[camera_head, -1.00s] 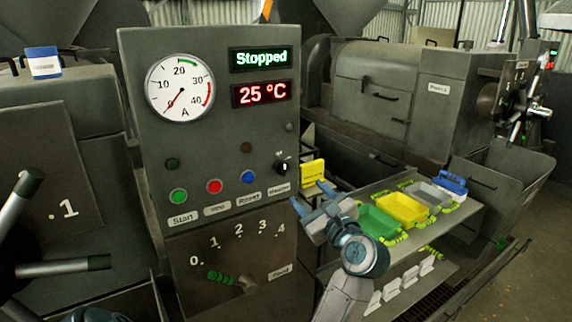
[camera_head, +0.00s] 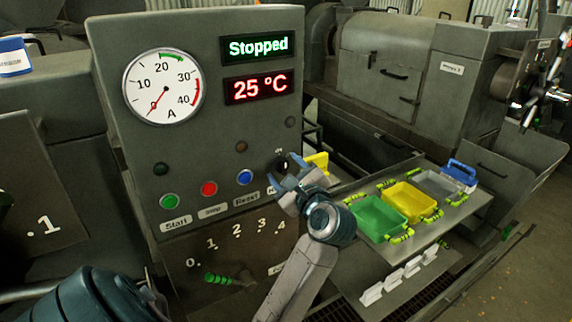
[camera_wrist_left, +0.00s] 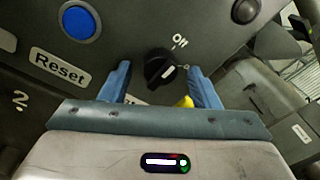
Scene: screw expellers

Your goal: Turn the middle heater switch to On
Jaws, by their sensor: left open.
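The heater switch (camera_head: 281,163) is a black rotary knob at the right side of the grey control panel (camera_head: 225,130). In the left wrist view the knob (camera_wrist_left: 158,68) has a white mark, with an "On" label (camera_wrist_left: 180,41) above and right of it. The mark does not point straight at that label. My left gripper (camera_head: 287,176) is open at the knob. In the left wrist view its two blue fingers stand on either side of the knob, with gaps. I cannot tell how deep the fingers reach around it. The Heater label is mostly hidden. My right gripper is not in view.
A blue Reset button (camera_head: 244,177), a red button (camera_head: 208,188) and a green Start button (camera_head: 169,201) sit left of the knob. A feed lever (camera_head: 222,279) is below. A shelf with green (camera_head: 380,217), yellow and grey trays stands at right.

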